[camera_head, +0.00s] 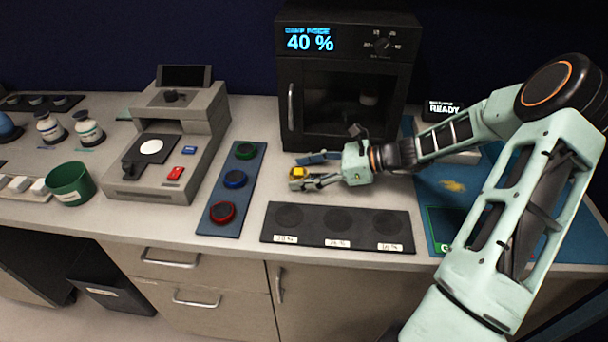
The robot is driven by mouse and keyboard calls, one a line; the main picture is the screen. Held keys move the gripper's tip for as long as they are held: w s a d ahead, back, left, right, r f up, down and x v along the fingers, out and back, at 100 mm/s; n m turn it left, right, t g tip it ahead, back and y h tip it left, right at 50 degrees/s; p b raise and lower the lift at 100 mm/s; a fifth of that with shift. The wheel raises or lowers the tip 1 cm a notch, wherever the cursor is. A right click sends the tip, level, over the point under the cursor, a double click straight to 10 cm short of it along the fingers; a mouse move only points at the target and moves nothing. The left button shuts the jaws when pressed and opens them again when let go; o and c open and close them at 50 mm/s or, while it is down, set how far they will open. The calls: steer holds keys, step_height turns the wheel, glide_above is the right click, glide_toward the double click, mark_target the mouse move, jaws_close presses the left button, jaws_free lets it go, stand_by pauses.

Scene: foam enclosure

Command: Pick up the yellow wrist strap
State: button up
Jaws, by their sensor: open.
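A small, flat, dull-yellow shape (453,186), which looks like the wrist strap, lies on the blue mat (428,178) at the right, behind my arm's links. Its detail is too small to make out. My gripper (306,172) is open and points left, low over the counter in front of the black oven. It is well to the left of the yellow shape and apart from it. A small bright-yellow-topped block (298,172) shows at the fingertips. I cannot tell whether the fingers touch it.
A black oven (345,90) reading 40 % stands behind my gripper. A dark plate with several round pads (338,228) lies in front, and a blue button panel (232,190) to the left. A display reading READY (444,109) stands behind the mat.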

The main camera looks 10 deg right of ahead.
steer(key=shift+c, duration=0.4)
steer(key=c, duration=1)
